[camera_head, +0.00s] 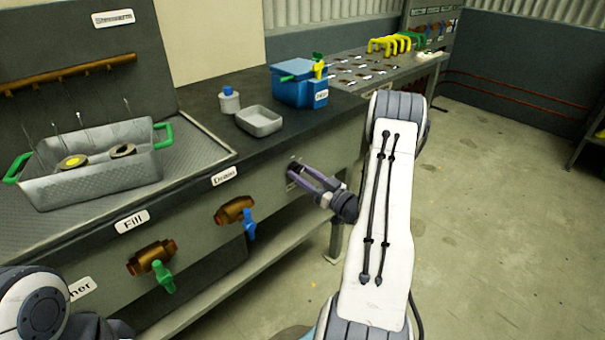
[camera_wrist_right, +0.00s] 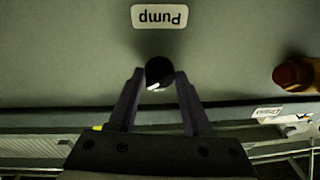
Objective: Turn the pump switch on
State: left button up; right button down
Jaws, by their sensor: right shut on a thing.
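The pump switch (camera_wrist_right: 159,73) is a round black knob with a white mark, on the grey panel by the "Pump" label (camera_wrist_right: 159,16), which reads upside down in the right wrist view. My right gripper (camera_wrist_right: 159,78) has one finger on each side of the knob and is shut on it. In the head view my right gripper (camera_head: 296,176) reaches the front panel right of the "Drain" label (camera_head: 225,175); its fingers mostly hide the knob there. The white mark points toward the lower left in the wrist view. Of my left arm only a part shows at bottom left; its gripper is not visible.
Below the counter edge are a brass valve with a blue handle (camera_head: 249,224) and one with a green handle (camera_head: 163,277). On the counter stand a grey basket (camera_head: 95,186), a small tray (camera_head: 259,121), a bottle (camera_head: 229,101) and a blue box (camera_head: 299,84). Floor at right is clear.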

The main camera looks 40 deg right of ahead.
jog(key=shift+d, duration=0.1)
jog(key=shift+c, duration=1.8)
grip_release()
jog(key=shift+s, duration=0.1)
jog(key=s+d+f, duration=0.1)
jog(key=s, duration=0.9)
jog(key=shift+d, duration=0.2)
